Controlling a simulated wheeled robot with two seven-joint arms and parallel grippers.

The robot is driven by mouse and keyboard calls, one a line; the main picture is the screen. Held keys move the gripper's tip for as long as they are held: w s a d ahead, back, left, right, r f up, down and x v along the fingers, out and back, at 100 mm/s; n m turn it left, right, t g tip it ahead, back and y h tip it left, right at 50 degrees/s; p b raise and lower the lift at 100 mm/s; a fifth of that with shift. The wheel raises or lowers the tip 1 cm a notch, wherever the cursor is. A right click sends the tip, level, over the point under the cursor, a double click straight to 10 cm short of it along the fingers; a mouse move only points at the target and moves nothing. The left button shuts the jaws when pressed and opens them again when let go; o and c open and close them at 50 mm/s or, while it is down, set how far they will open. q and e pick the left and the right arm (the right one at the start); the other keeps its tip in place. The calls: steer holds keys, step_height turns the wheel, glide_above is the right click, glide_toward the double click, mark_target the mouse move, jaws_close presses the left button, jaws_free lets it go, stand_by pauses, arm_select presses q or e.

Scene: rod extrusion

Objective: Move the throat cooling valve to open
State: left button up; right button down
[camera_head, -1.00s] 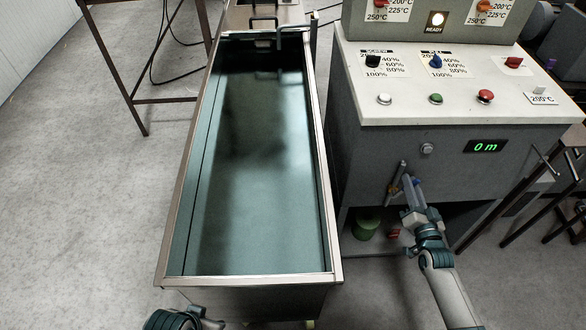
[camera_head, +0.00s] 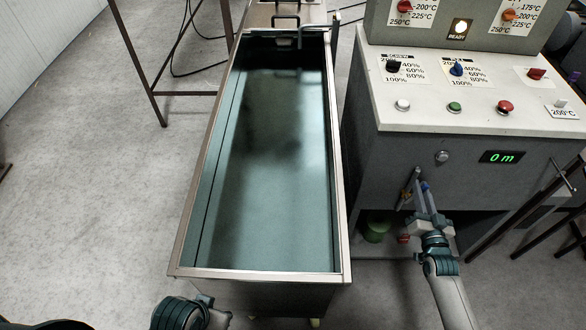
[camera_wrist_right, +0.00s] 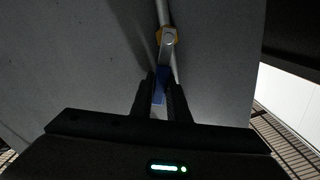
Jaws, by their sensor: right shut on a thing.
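The throat cooling valve shows in the right wrist view as a brass-coloured body (camera_wrist_right: 168,38) on a thin metal pipe, with a metal lever that has a blue grip (camera_wrist_right: 160,86).
A long water trough (camera_head: 176,240) stands left of the valve. The grey machine (camera_head: 375,150) has a white control top (camera_head: 430,115) above the valve. A green container (camera_head: 376,231) stands low beneath it. Dark metal frames stand at the right.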

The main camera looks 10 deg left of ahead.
steer(key=shift+a+r+n+p, duration=0.15)
steer(key=shift+a+n+p, duration=0.15)
steer(key=shift+n+p, duration=0.1)
steer(key=shift+s+a+n, duration=0.1)
steer(key=shift+a+n, duration=0.2)
steer(key=shift+n, duration=0.3)
steer(key=shift+a+n+p, duration=0.3)
steer(key=shift+n+p, duration=0.15)
steer(key=shift+n, duration=0.05)
steer(key=c, duration=1.6)
jaws_free()
steer(key=s, duration=0.5)
steer(key=s+d+b, duration=0.1)
steer(key=s, duration=0.5)
steer(key=s+b, duration=0.1)
steer(key=s, duration=0.5)
steer(key=shift+s+d, duration=0.15)
steer(key=shift+s, duration=0.05)
